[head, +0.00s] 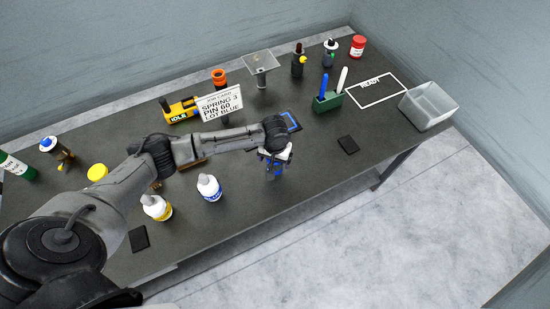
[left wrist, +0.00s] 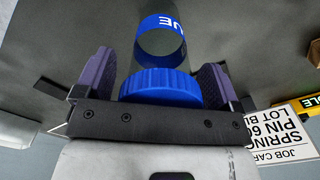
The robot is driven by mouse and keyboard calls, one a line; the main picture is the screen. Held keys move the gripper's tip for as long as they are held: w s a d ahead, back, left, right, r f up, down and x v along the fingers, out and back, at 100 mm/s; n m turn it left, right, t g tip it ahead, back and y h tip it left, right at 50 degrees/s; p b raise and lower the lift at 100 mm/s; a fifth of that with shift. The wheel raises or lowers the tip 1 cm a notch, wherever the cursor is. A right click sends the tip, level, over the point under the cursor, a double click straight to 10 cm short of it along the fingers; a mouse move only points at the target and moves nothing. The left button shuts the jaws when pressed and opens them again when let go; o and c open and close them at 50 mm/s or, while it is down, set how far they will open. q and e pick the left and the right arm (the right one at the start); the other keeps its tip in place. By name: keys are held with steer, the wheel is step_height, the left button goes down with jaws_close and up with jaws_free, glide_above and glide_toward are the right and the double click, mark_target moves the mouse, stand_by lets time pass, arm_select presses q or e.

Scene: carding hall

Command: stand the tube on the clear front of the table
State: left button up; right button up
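The tube (left wrist: 158,62) is clear, with a blue ribbed cap (left wrist: 160,88) and a blue band with white letters. In the head view the tube (head: 274,169) is upright below my left gripper (head: 274,155), over the front of the dark table (head: 250,195). The gripper partly covers it. In the left wrist view the fingers of my left gripper (left wrist: 155,75) stand on both sides of the cap, very close to it. I cannot tell whether they press on it, nor whether the tube's base touches the table. My right gripper is not in view.
White bottles (head: 209,188) and (head: 156,207) stand left of the tube. The front strip nearby is bare.

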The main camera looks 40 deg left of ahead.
arm_select(q)
step_height(320, 180, up, 12)
steer(key=shift+r+p, duration=0.15)
steer(key=shift+p, duration=0.15)
steer(key=s+d+f+m+t+h, duration=0.1)
steer(key=s+d+f+m, duration=0.25)
steer(key=s+d, duration=0.3)
steer(key=s+d+f+m+t+h, duration=0.1)
steer(key=s+d+f+m, duration=0.1)
steer(key=s+d+f, duration=0.4)
steer(key=s+a+r+y, duration=0.1)
steer(key=s, duration=0.6)
steer(key=s+a+m+t, duration=0.1)
steer(key=s+a, duration=0.1)
steer(key=s, duration=0.6)
steer(key=shift+a+r+t+y, duration=0.3)
steer(key=shift+r+y, duration=0.05)
steer(key=shift+y, duration=0.05)
